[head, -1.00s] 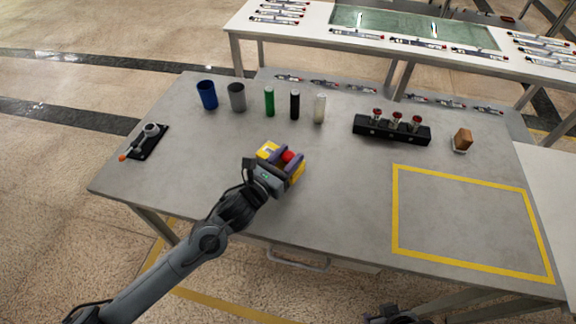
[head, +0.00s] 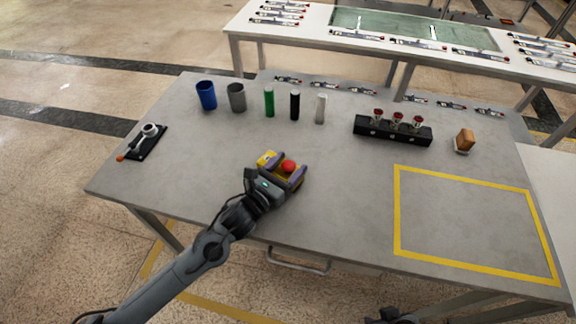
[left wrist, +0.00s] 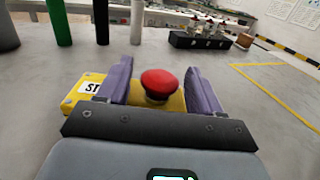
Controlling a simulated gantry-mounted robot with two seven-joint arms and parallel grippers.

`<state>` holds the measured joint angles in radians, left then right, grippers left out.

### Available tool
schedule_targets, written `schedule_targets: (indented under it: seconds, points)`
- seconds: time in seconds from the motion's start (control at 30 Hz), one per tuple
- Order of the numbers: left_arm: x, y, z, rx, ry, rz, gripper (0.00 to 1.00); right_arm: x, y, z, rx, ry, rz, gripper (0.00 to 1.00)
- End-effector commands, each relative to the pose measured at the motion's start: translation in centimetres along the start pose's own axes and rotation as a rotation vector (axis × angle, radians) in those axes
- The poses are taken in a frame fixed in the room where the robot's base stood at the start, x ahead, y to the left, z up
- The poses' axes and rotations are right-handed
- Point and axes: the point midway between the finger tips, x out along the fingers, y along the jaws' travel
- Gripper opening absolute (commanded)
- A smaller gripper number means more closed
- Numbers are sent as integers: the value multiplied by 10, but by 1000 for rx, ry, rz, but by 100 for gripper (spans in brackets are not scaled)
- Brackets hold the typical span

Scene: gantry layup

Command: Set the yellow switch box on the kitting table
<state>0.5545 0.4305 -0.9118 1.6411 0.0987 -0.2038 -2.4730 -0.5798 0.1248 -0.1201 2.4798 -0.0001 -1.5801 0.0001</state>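The yellow switch box (head: 266,159) has a red button on top and is low over or on the grey table (head: 345,205), left of its middle; I cannot tell whether it touches. My left gripper (head: 286,170) is at the box, its purple fingers apart on either side of the button. In the left wrist view, the box (left wrist: 85,92) shows between the fingers and sticks out past the left finger, with part of a white label visible. The finger contact is hidden. A dark part at the bottom edge may be my right gripper (head: 392,316); its fingers are unclear.
A blue cup (head: 206,95), a grey cup (head: 236,97) and green, black and white cylinders stand behind the box. A black rack (head: 392,130) with red-topped pieces and a brown block (head: 464,140) stand farther right. The yellow-outlined area (head: 475,222) is empty.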

Motion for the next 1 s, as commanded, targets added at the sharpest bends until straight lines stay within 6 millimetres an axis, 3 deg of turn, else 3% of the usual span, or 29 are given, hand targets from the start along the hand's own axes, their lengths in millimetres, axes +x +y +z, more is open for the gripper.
schedule_targets:
  seconds: [0.2, 0.33, 0.8, 1.0]
  points:
    - [0, 0, 4, 0, 0, 0, 66, -3, 0, -1, 0, 0, 0, 43]
    - [-12, 1, 3, 1, 1, 1, 66, -5, 0, -2, 1, 1, 0, 43]
    - [-93, 0, 3, 0, 3, -1, 66, -21, -1, -7, 7, 2, -6, 43]
    - [-114, 0, 2, 0, 1, -1, 66, -24, -1, -8, 8, 2, -6, 43]
